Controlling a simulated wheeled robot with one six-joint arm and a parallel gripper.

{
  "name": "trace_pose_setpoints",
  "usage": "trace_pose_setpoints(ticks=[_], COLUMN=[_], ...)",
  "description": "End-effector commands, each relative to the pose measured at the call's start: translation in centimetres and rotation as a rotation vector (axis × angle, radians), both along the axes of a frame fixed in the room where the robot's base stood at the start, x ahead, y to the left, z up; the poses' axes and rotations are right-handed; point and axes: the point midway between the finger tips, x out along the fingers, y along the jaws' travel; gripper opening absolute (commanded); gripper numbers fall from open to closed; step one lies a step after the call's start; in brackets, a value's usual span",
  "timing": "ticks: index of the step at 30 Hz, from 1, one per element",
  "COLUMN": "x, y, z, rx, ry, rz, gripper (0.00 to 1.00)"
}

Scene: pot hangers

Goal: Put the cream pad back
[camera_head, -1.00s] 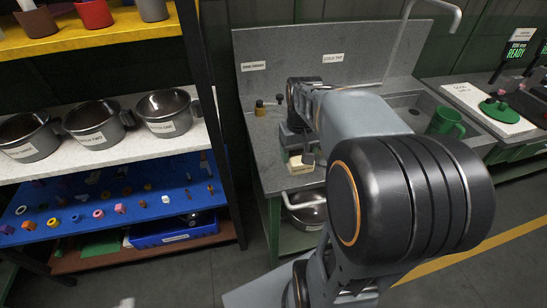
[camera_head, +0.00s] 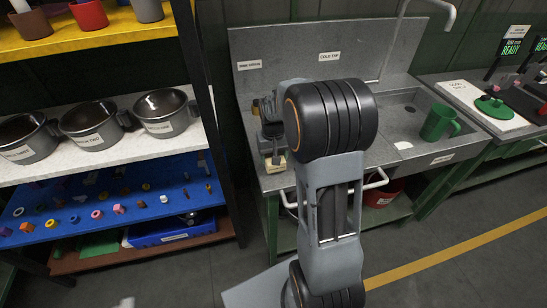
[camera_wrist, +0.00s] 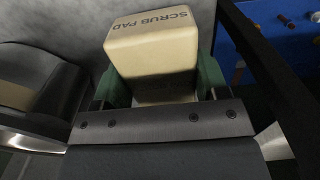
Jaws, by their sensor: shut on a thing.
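The cream pad (camera_wrist: 155,45), a block marked "SCRUB PAD", sits between the green-lined fingers of my gripper (camera_wrist: 160,88) in the wrist view. My gripper is shut on it. In the head view the pad (camera_head: 279,164) shows as a small pale block at the front left edge of the grey sink counter (camera_head: 250,115). My gripper (camera_head: 273,150) is just above it there, partly hidden by my arm. Whether the pad touches the counter cannot be told.
A wall label (camera_head: 249,65) is above the counter's left part. The pot rack (camera_head: 215,130) stands close on the left, with a blue shelf (camera_head: 110,200) below. A red container (camera_head: 382,192) is under the counter.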

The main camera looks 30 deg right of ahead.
Motion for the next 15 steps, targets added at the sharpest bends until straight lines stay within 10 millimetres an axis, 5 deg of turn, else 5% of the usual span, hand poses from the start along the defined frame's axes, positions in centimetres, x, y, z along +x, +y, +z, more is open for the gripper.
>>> trace_pose_setpoints(ticks=[15], x=[-0.1], y=[0.0], z=[-1.8], rx=[0.000], ry=[0.000], rz=[0.001], gripper=[0.37])
